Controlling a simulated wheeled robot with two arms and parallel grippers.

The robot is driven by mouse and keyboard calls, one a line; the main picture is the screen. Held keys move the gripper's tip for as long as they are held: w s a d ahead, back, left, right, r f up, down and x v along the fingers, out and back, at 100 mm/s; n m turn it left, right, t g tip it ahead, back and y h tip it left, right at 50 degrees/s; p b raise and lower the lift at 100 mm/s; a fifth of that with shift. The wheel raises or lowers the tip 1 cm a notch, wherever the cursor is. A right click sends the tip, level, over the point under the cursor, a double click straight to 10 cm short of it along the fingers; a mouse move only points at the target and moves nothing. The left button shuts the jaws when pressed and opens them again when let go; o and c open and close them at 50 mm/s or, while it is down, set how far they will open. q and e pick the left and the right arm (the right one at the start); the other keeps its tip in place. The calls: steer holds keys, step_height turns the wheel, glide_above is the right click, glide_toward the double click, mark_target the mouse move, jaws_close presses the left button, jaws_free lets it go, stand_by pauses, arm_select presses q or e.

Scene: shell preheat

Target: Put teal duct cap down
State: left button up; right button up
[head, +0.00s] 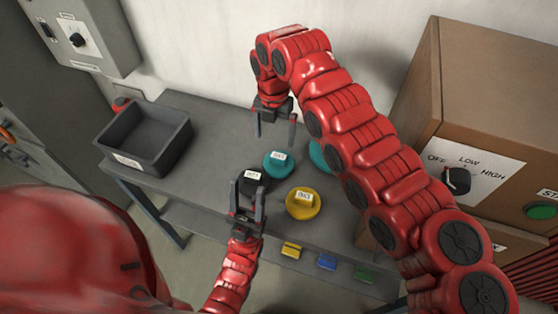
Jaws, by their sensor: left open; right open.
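A round teal cap (277,165) with a white label lies flat on the grey bench, near its middle. A second teal round piece (317,154) is to its right, partly hidden by my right arm. My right gripper (275,137) is open and empty, just behind the labelled teal cap with its fingers pointing down. A black labelled cap (262,184) lies in front of the teal cap. My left gripper (247,199) is open at the black cap's near side, with its fingers partly covering that cap. Whether they touch it, I cannot tell.
A yellow labelled cap (303,204) lies right of the black one, near the bench's front edge. A dark grey bin (172,147) stands on the bench (215,160) at left. A brown control box (480,95) with a dial is at right. Bare bench lies between bin and caps.

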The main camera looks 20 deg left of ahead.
steer(key=p, duration=0.1)
glide_above(279, 156)
steer(key=f, duration=0.4)
steer(key=shift+s+a+f, duration=0.2)
steer(key=shift+a+f, duration=0.05)
steer(key=shift+a, duration=0.15)
steer(key=shift+d+f+p, duration=0.15)
steer(key=shift+f+p, duration=0.35)
steer(key=shift+p, duration=0.15)
step_height(279, 156, down, 4)
steer(key=shift+w+d+r+p, duration=0.1)
steer(key=shift+w+d+p, duration=0.05)
steer(key=shift+p, duration=0.7)
steer(key=shift+w+f, duration=0.1)
steer(key=shift+f, duration=0.15)
jaws_close()
